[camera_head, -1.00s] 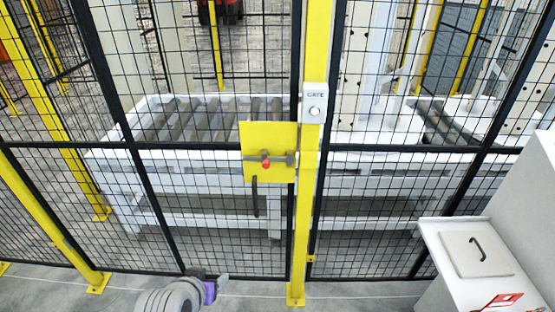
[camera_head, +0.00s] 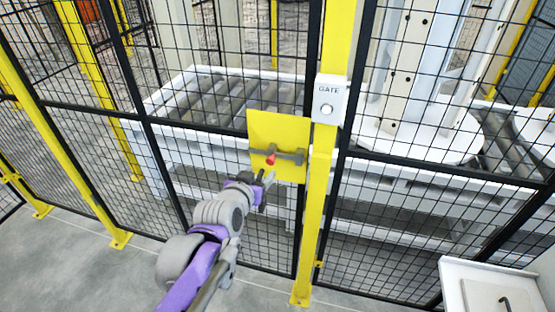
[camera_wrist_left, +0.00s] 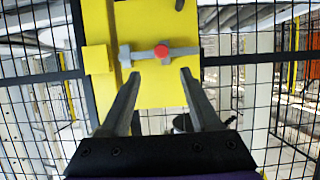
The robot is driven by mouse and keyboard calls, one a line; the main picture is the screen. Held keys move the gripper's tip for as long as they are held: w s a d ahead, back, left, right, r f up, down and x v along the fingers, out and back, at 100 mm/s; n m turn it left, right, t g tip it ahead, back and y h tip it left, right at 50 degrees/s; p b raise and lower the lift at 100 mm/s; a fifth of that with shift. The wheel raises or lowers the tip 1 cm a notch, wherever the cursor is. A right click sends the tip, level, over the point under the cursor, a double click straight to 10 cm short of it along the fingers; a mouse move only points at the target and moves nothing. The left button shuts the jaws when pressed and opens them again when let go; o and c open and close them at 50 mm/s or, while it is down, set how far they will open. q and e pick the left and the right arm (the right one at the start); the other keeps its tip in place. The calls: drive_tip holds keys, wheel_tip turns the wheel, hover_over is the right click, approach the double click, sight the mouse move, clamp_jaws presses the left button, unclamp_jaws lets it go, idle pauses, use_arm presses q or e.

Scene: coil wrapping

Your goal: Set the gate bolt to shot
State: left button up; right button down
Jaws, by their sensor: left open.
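The gate bolt is a grey bar (camera_head: 290,157) with a red knob (camera_head: 270,160) on a yellow plate (camera_head: 275,125) on the mesh gate. In the left wrist view, which looks upside down, the bar (camera_wrist_left: 143,54) lies level, with the red knob (camera_wrist_left: 161,50) at its right part. Its left end appears to stop short of a yellow block (camera_wrist_left: 97,59) on the post side. My left gripper (camera_head: 268,178) is in front of the plate, just below the knob. Its fingers (camera_wrist_left: 159,75) are open, apart and empty, pointing at the bolt. My right gripper is not in view.
A yellow post (camera_head: 322,190) with a white GATE box (camera_head: 330,98) stands right of the plate. Black mesh panels run both sides, with a roller conveyor (camera_head: 215,95) behind. A white cabinet (camera_head: 480,275) is at lower right. Grey floor (camera_head: 90,265) is free at left.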

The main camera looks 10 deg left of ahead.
sight(270, 161)
use_arm(q)
drive_tip(key=x, duration=1)
drive_tip(key=shift+w+a, duration=0.1)
drive_tip(key=shift+w, duration=0.1)
clamp_jaws()
idle(1.2)
